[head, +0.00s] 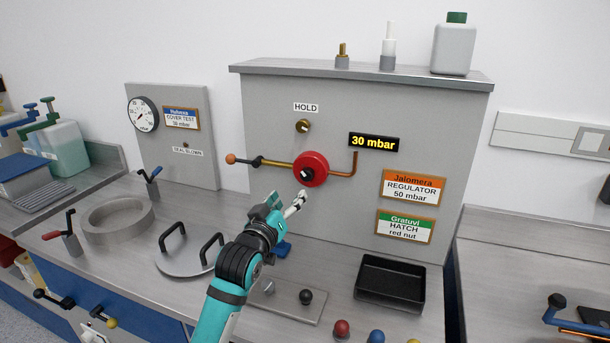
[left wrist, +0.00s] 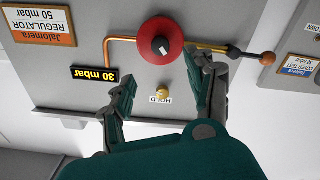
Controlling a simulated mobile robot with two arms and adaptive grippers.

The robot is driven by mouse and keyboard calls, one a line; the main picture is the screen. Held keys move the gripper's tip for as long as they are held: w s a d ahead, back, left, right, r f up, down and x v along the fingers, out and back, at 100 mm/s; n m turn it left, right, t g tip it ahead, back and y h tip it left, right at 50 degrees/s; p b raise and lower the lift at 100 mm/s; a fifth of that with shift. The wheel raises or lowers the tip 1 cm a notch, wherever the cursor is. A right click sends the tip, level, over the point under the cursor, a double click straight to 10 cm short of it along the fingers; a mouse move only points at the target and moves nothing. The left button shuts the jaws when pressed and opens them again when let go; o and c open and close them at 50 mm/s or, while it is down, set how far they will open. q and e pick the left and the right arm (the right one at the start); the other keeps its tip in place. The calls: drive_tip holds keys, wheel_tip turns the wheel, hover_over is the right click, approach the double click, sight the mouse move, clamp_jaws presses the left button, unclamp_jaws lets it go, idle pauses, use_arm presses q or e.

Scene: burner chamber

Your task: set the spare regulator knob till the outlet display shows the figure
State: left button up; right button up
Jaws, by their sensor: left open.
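The red round regulator (head: 320,180) sits on the grey panel between brass pipes, with a black knob with a white mark (head: 307,174) at its middle. It also shows upside down in the left wrist view (left wrist: 160,44). The outlet display (head: 373,142) reads 30 mbar. An orange-topped plate (head: 412,188) reads "Jalomera REGULATOR 50 mbar". My left gripper (head: 299,201) is open and empty, just in front of and below the regulator. In the left wrist view its fingers (left wrist: 160,72) stand apart, with the regulator beyond their tips. My right gripper is not in view.
A brass knob (head: 302,126) sits under a HOLD label. A lever with an orange ball (head: 231,159) sticks out left of the regulator. A lid with two handles (head: 188,258), a black tray (head: 390,283) and a plate with a black ball knob (head: 306,297) occupy the bench.

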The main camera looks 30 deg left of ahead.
use_arm(q)
approach(306, 177)
drive_tip(key=w, duration=0.2)
drive_tip(key=x, duration=0.2)
drive_tip(key=p+x, duration=0.1)
drive_tip(key=x, duration=0.1)
drive_tip(key=p+x, duration=0.1)
drive_tip(key=x, duration=0.1)
drive_tip(key=shift+w+a, duration=0.3)
drive_tip(key=shift+a, duration=0.1)
drive_tip(key=shift+w+a, duration=0.1)
drive_tip(key=shift+w, duration=0.3)
drive_tip(key=c, duration=1.1)
drive_tip(key=shift+c, duration=0.2)
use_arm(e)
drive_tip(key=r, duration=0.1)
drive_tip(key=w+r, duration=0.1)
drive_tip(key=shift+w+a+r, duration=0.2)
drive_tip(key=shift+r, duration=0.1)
